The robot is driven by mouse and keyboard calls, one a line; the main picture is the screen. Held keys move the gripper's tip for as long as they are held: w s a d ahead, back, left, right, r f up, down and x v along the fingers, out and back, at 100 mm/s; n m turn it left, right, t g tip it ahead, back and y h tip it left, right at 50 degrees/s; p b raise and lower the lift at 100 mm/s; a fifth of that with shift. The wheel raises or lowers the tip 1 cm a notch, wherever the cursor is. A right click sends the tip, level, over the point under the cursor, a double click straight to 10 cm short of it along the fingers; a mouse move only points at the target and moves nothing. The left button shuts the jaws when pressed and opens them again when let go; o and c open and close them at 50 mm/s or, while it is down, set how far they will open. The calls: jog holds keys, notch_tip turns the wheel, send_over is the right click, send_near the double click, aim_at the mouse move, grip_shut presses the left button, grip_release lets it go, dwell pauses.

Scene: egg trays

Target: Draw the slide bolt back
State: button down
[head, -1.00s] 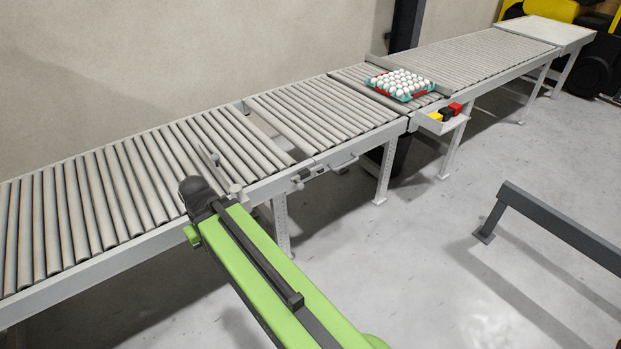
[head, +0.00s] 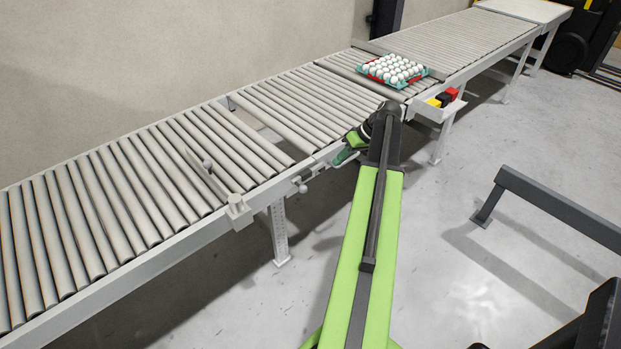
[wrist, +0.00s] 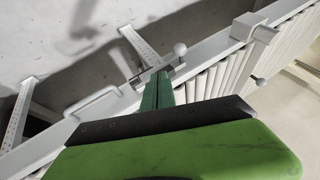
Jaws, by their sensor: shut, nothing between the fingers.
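The slide bolt (head: 311,174) is on the front side rail of the roller conveyor, with a pale round knob (head: 302,188) at its left end. In the wrist view the knob (wrist: 180,49) stands out from the rail on a short stem. My gripper (head: 342,158) is at the rail, just right of the bolt, partly hidden behind my arm. In the wrist view its dark green fingers (wrist: 160,78) are together and empty, their tips close to the bolt by the knob. I cannot tell whether they touch it.
A lever with a ball end (head: 208,164) and its pale bracket block (head: 236,210) are left of the bolt. A bar handle (wrist: 92,102) is on the rail. A tray of white eggs (head: 413,80) sits farther right on the rollers. A dark floor barrier (head: 560,208) stands right.

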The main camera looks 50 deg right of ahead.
aim_at(305, 186)
jog(key=w+a+f+b, duration=0.5)
jog(key=a+f+b, duration=0.2)
jog(key=f+b, duration=0.2)
jog(key=shift+w, duration=0.3)
dwell(0.3)
jog(key=shift+w+a, duration=0.1)
jog(key=shift+a, duration=2.05)
